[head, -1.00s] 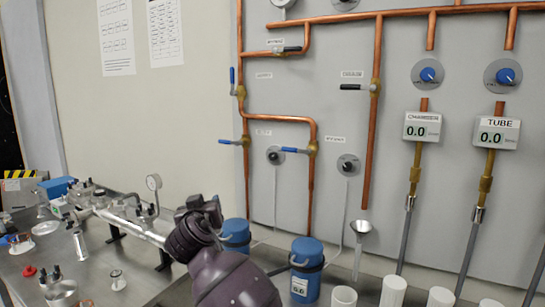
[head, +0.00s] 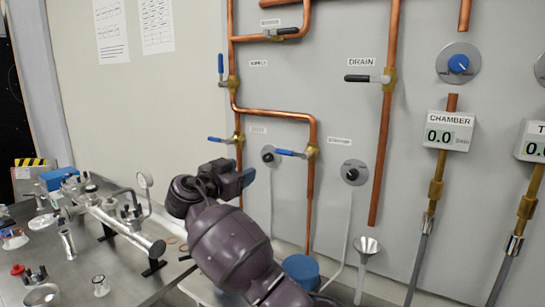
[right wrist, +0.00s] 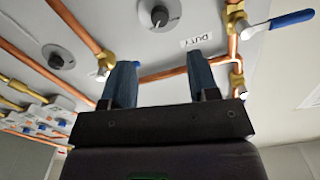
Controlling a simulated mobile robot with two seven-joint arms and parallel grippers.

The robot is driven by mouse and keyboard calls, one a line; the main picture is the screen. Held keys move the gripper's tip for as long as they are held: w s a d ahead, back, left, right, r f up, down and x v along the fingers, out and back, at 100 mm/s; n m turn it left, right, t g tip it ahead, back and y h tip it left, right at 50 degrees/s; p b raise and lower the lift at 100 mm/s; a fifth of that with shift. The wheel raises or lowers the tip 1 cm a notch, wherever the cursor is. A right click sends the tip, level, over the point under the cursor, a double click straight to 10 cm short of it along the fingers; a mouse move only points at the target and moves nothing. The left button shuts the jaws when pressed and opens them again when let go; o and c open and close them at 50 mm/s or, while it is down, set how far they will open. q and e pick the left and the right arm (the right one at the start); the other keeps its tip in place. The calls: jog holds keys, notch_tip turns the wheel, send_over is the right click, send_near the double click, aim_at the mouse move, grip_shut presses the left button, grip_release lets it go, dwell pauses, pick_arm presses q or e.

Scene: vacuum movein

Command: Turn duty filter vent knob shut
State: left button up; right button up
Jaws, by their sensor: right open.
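The duty filter vent knob (head: 268,155) is a small dark knob on a grey round plate, below a small label on the wall panel. In the right wrist view it (right wrist: 160,14) shows at the top, near the label reading DUTY (right wrist: 197,42). Its pointer angle is hard to read. My right gripper (head: 246,176) is just below and left of the knob in the head view, apart from it. In the right wrist view its two blue-grey fingers (right wrist: 161,64) stand apart with nothing between them. My left gripper is not in view.
A similar knob (head: 353,172) sits to the right. Blue-handled valves (head: 221,140) (head: 290,153) and copper pipes (head: 312,190) flank the duty knob. A funnel (head: 367,246) stands below right. A metal bench (head: 75,262) with vacuum parts lies at left.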

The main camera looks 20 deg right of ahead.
aim_at(266, 158)
jog(key=x, duration=1)
jog(key=shift+p, duration=0.35)
jog(key=shift+w+d, duration=0.35)
jog(key=shift+d, duration=0.05)
jog(key=shift+c, duration=0.3)
jog(key=c, duration=0.9)
